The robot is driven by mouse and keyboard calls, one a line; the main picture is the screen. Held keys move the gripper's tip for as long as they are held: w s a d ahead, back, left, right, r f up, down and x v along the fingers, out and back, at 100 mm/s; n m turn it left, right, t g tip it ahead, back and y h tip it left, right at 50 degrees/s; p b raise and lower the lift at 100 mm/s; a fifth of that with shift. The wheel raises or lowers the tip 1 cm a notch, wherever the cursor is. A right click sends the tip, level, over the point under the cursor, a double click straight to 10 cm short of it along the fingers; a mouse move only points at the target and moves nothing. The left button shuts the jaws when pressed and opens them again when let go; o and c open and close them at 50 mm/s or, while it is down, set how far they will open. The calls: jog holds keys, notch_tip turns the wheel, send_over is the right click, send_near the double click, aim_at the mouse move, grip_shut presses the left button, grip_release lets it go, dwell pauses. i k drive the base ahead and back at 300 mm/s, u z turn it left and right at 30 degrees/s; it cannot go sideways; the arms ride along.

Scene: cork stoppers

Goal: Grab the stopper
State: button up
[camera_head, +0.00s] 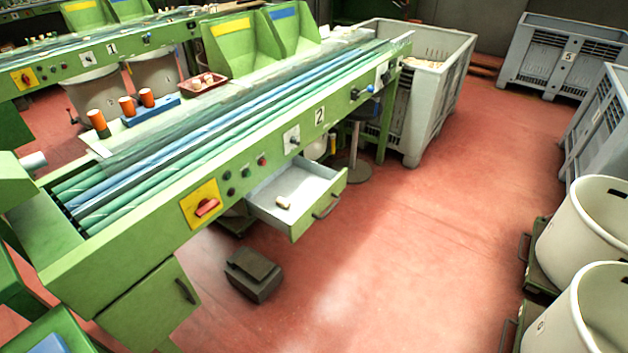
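A small pale cork stopper (283,203) lies on its side in an open drawer (303,183). The drawer is light grey inside with a green front and a dark handle, and it sticks out from the side of the green sorting machine (150,235) marked 2. The stopper lies near the drawer's front left part, with bare drawer floor around it. My gripper is not in view.
The red floor (400,240) is clear right of the drawer. A dark pedal box (253,275) stands on the floor below left. A stool (353,165) and a large grey crate (440,105) stand behind. White bins (590,225) line the right edge.

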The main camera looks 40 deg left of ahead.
aim_at(281, 201)
jog(key=i, duration=1.1)
jog(key=u, duration=1.6)
jog(key=i, duration=1)
jog(key=z, duration=0.05)
